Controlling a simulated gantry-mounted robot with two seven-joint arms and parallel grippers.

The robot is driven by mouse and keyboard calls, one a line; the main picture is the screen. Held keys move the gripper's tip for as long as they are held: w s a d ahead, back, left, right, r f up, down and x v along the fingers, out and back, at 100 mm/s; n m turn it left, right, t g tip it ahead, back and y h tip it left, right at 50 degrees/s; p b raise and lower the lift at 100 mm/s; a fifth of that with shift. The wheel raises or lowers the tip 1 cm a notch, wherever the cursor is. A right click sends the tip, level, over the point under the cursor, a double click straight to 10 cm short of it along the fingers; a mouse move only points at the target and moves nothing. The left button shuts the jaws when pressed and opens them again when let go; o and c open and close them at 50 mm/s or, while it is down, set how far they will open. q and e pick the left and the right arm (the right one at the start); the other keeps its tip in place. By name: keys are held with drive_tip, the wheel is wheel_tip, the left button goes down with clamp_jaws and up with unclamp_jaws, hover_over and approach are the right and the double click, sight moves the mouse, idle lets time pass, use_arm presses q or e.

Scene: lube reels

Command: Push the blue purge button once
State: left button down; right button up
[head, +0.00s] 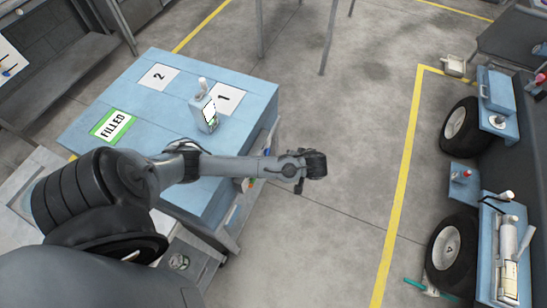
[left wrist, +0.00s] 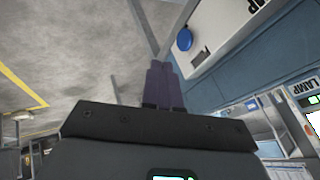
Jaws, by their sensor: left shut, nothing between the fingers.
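The blue purge button (left wrist: 184,39) is a round blue cap on a white panel (left wrist: 212,30) in the left wrist view. Part of some black lettering shows beside it. My left gripper (left wrist: 162,68) has its dark fingers shut together, with nothing between them. In this view the fingertips are just below and left of the button, with a gap in the picture; the depth between them is unclear. In the head view my left gripper (head: 316,165) hangs over open floor, right of the blue table. I cannot make out the blue button for certain there. My right gripper is not in view.
The blue table (head: 100,80) carries a white bottle (head: 204,112), cards numbered 1 and 2, and a FILLED card (head: 113,126). A vehicle with wheels (head: 458,125) stands at the right. Grey floor (head: 345,110) between them is clear. A LAMP panel (left wrist: 301,87) shows in the wrist view.

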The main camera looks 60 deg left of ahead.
use_arm(q)
drive_tip(key=shift+w, duration=0.2)
drive_tip(key=shift+f, duration=0.1)
drive_tip(key=s+a+f+b, duration=0.2)
drive_tip(key=a+f, duration=0.5)
drive_tip(key=a, duration=0.2)
drive_tip(key=shift+s+f, duration=0.25)
drive_tip(key=shift+f, duration=0.15)
idle(0.3)
drive_tip(key=shift+a, duration=0.1)
